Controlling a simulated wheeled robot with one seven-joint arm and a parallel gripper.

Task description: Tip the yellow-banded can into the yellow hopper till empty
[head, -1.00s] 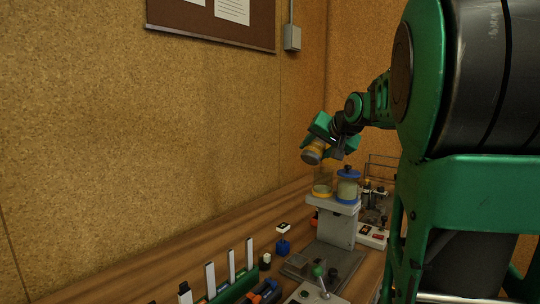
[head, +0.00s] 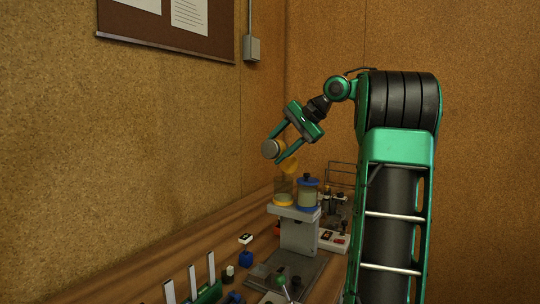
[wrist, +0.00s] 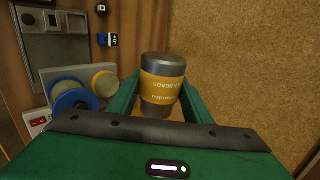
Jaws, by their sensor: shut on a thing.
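The can's mouth and contents are hidden.
A blue-lidded clear jar (head: 307,192) stands right beside the hopper on the same grey stand (head: 298,235). A wire rack (head: 341,176) with small bottles is behind to the right. Small blocks and upright white strips are on the wooden bench. A cork wall (head: 170,140) rises at the left.

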